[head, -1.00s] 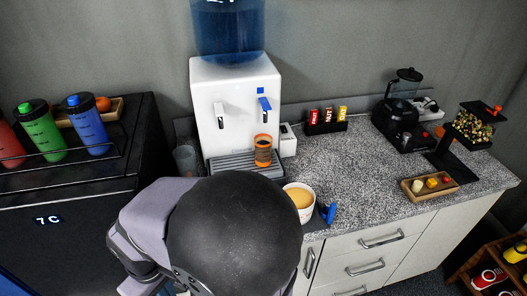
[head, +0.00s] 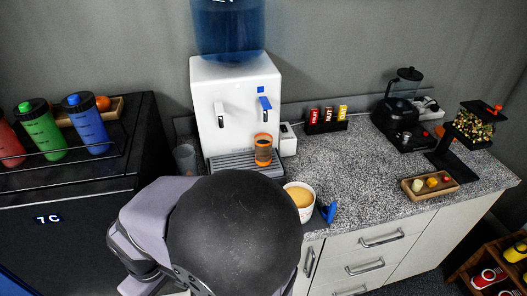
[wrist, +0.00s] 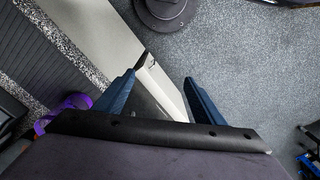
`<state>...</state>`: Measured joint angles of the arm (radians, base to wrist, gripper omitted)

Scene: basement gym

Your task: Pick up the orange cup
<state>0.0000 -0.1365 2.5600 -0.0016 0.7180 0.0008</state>
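The orange cup (head: 263,150), with a dark band around its middle, stands upright on the drip tray (head: 222,160) of the white water dispenser in the head view. It does not show in the wrist view. My gripper (wrist: 160,76) is open and empty in the wrist view, its two dark blue fingers spread apart above the counter edge and floor. In the head view my arm's large dark rounded link covers the bottom middle, in front of the dispenser, and hides most or all of the gripper. The cup is clear of the arm.
A white tub with tan contents (head: 303,194) stands beside my arm, next to a small blue shape (head: 328,212). The water dispenser (head: 237,100) rises behind the cup. A small white box (head: 287,142) stands right of it. The counter's middle (head: 355,165) is clear.

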